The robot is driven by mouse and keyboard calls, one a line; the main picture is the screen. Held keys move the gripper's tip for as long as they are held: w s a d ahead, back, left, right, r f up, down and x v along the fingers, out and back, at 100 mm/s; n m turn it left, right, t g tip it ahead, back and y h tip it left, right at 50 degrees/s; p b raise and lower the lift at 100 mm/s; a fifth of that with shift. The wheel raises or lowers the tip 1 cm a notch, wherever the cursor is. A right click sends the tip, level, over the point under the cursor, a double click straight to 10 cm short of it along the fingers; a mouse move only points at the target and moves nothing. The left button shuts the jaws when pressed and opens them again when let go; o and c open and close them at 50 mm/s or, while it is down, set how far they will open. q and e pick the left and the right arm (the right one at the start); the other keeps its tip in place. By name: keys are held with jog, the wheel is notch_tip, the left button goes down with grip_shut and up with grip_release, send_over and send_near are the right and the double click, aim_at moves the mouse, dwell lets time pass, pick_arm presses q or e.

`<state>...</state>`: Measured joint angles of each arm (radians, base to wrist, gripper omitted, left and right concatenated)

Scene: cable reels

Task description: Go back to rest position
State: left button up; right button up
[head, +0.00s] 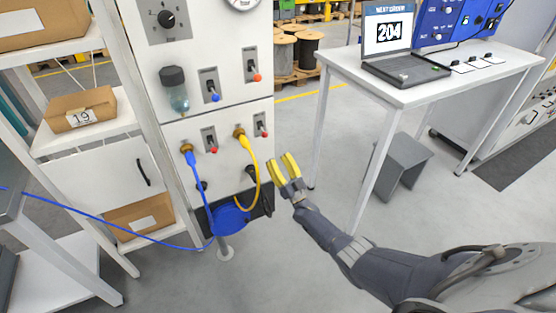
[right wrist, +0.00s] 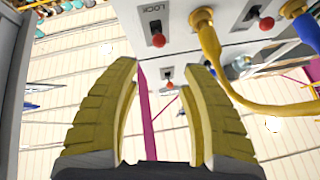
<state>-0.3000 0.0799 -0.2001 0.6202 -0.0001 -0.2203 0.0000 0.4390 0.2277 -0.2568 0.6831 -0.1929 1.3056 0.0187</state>
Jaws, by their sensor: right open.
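My right gripper (head: 289,168) has yellow fingers and is open and empty in the head view, just right of the white control panel (head: 243,88). In the right wrist view its two fingers (right wrist: 162,85) stand apart with nothing between them. A yellow cable (head: 256,170) hangs from a plug on the panel, left of the gripper. A blue cable plug (head: 188,157) sits in another socket, and a blue reel (head: 229,218) is below. Red-tipped switches (right wrist: 158,40) and the yellow cable plug (right wrist: 203,22) show in the right wrist view. My left gripper is not in view.
A white table (head: 420,92) with a laptop (head: 391,50) showing 204 stands at the right, a grey stool (head: 402,163) beneath it. A shelf with cardboard boxes (head: 81,108) is at the left. The floor between panel and table is mostly clear.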

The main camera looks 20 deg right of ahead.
jog(key=w+f+n+g, duration=0.2)
jog(key=w+f+g, duration=0.15)
jog(key=f, duration=0.45)
jog(key=s+f+n+g+h, duration=0.1)
jog(key=s+f+g, duration=0.25)
jog(key=f, duration=0.55)
jog(key=s+f+g+h, duration=0.25)
jog(key=s+f, duration=0.25)
jog(key=f, duration=0.5)
jog(key=s+a+f+g, duration=0.2)
jog(key=s+f+g, duration=0.5)
jog(key=s+f, duration=1.2)
jog(key=s+a+f+g, duration=0.1)
jog(key=s+f+g, duration=0.1)
jog(key=s, duration=1.3)
jog(key=s+a+f+g, duration=0.1)
jog(key=s+f, duration=0.4)
jog(key=s, duration=0.9)
jog(key=s+a+f+n+g, duration=0.1)
jog(key=s+f+g, duration=0.2)
jog(key=s, duration=1.2)
jog(key=shift+s+a+f+g+h, duration=0.2)
jog(key=shift+s+a+g+h, duration=0.15)
jog(key=shift+a+h, duration=0.1)
